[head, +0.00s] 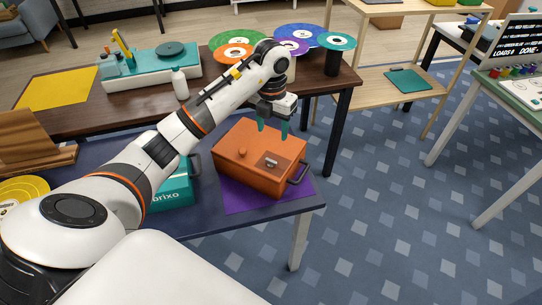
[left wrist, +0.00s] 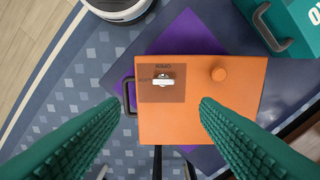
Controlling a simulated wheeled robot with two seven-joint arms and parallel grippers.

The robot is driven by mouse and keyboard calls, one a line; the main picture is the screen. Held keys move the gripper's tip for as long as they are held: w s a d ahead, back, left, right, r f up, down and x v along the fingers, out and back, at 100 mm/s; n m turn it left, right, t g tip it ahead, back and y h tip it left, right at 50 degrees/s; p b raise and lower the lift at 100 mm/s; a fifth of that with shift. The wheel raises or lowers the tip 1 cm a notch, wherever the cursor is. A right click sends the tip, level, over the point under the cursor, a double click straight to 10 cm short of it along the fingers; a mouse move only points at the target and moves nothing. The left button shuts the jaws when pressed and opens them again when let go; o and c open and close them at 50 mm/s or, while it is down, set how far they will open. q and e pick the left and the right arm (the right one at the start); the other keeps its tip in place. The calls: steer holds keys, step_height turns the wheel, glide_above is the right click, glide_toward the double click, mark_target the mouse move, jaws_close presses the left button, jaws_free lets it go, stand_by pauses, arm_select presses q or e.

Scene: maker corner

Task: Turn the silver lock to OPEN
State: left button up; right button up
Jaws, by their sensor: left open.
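An orange box (head: 238,165) sits on a purple mat (head: 238,199) on the blue table. On its lid is the small silver lock (head: 271,162), near the dark side handle. In the left wrist view the silver lock (left wrist: 163,80) lies crosswise on a brown plate (left wrist: 165,95), with the word OPEN above it, upside down. My right gripper is not in view.
An orange knob (left wrist: 219,74) stands on the lid beside the lock. A dark handle (head: 298,174) sticks out from the box's side. A teal box (head: 172,192) stands close to the left, partly behind my arm. A white bottle (head: 180,84) stands on the brown table behind.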

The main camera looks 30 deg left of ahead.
mark_target(271, 160)
arm_select(q)
steer(key=f+p, duration=0.1)
steer(key=f, duration=1.1)
steer(key=shift+s+a+p, duration=0.1)
steer(key=shift+a+p, duration=0.1)
steer(key=shift+p, duration=0.2)
steer(key=shift+c, duration=0.4)
steer(key=shift+r, duration=0.1)
steer(key=c, duration=0.9)
